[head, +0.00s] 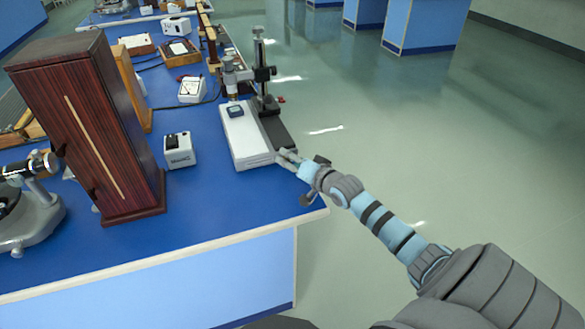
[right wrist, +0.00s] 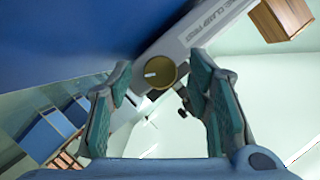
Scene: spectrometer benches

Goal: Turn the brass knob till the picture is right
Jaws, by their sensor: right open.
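The brass knob (right wrist: 160,73) is a round disc with a pale mark on its face, on the end of a pale grey instrument body with lettering in the right wrist view. In the head view, that end of the white instrument base (head: 246,140) is by my right gripper (head: 290,157), and the knob cannot be made out. My right gripper is open. In the right wrist view, the knob appears between its two fingers, with a gap on each side. A small dark-blue display-like piece (head: 235,110) sits on the base. My left gripper is out of view.
A black stand (head: 265,78) rises behind the base. On the blue bench (head: 205,215) stand a small white meter box (head: 180,150) and a tall dark wooden case (head: 85,120). The bench's front right is clear. Open floor lies to the right.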

